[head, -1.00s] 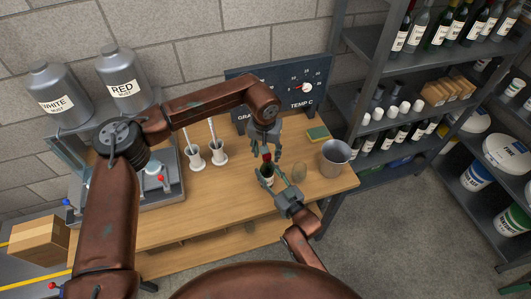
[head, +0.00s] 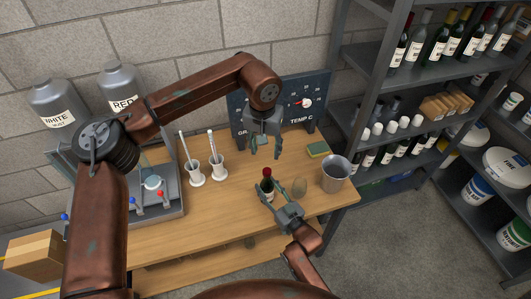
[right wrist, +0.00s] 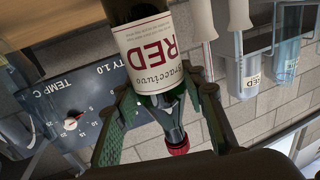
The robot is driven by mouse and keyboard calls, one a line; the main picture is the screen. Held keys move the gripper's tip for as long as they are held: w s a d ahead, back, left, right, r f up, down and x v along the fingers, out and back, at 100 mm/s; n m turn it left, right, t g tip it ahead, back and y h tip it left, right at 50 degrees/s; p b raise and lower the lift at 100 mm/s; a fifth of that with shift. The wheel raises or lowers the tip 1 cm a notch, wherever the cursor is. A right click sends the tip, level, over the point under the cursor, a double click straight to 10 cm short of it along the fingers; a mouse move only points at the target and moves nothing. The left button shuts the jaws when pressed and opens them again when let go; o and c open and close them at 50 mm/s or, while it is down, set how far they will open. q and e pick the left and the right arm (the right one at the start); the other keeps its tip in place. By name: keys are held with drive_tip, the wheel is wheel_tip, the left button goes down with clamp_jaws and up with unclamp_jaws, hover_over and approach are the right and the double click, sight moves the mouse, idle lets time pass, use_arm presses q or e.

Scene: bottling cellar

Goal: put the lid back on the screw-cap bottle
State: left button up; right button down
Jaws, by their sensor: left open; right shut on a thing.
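The screw-cap bottle (head: 268,187) stands upright on the wooden table. In the right wrist view the bottle (right wrist: 160,55) shows a white RED label and appears upside down. Its red lid (head: 267,171) sits on top of the neck; in the right wrist view the lid (right wrist: 178,145) is at the neck's end. I cannot tell how tightly it is seated. My right gripper (head: 272,196) is shut around the bottle, its fingers (right wrist: 165,118) on either side near the shoulder. My left gripper (head: 265,153) is open and empty above the lid, with a gap between them.
A clear glass (head: 300,187) stands just right of the bottle, with a metal bucket (head: 335,174) beyond it. Two white holders (head: 217,170) with upright instruments stand to the left. A dial panel (head: 293,104) and a green sponge-like block (head: 318,149) are behind. The front-left tabletop is clear.

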drive_tip(key=c, duration=1.2)
unclamp_jaws()
drive_tip(key=shift+o, duration=0.2)
drive_tip(key=v, duration=1.2)
drive_tip(key=shift+f, duration=0.1)
